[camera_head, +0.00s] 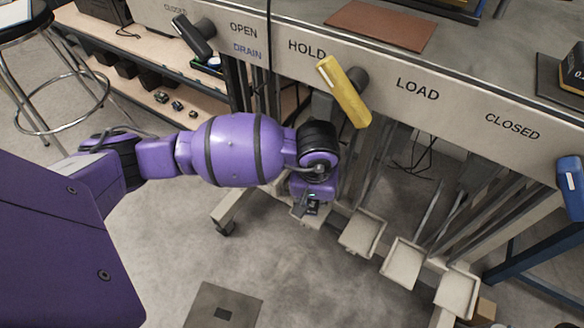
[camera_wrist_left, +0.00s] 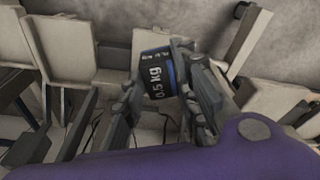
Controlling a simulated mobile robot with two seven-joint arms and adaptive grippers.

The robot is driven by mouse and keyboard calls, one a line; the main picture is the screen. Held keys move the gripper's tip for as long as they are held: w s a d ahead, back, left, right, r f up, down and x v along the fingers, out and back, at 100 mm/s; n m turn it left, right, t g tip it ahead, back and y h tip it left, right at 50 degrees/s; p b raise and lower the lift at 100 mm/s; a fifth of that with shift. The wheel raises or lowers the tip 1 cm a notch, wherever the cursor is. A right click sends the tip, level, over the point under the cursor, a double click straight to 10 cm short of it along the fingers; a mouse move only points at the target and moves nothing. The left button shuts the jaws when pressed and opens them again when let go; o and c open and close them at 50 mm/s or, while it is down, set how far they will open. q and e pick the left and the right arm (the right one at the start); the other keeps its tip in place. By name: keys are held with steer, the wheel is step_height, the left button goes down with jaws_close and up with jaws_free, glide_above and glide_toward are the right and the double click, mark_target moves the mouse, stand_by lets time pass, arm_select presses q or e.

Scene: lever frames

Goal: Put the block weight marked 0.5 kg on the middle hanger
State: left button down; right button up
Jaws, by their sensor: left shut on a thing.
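My left gripper (camera_head: 312,203) is low in front of the bench, at the end of the purple arm. In the left wrist view its fingers are shut on a dark block weight (camera_wrist_left: 157,77) with a blue edge, marked 0.5 kg. In the head view the block is mostly hidden. Pale hanger trays hang in a row: one (camera_head: 362,232) just right of the gripper, another (camera_head: 403,263), and one further right (camera_head: 457,291). A pale tray edge also shows under the gripper. These trays look empty. I cannot tell which is the middle one.
A yellow lever (camera_head: 344,91) stands between HOLD and LOAD on the bench front. A black lever (camera_head: 193,37) is left and a blue lever (camera_head: 571,187) right. A stool (camera_head: 52,80) and shelf (camera_head: 150,80) are at left. The floor in front is mostly clear.

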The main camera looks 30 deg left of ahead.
arm_select(q)
steer(key=shift+w+d+r, duration=0.1)
steer(key=shift+w+r, duration=0.1)
steer(key=shift+w, duration=0.5)
steer(key=shift+w+f+b, duration=0.25)
steer(key=shift+f+b, duration=0.2)
steer(key=shift+f, duration=0.5)
steer(key=shift+w+f+b, duration=0.25)
steer(key=shift+f+b, duration=0.2)
steer(key=shift+f, duration=0.45)
steer(key=shift+r, duration=0.1)
steer(key=c, duration=1.4)
jaws_free()
steer(key=shift+o, duration=0.2)
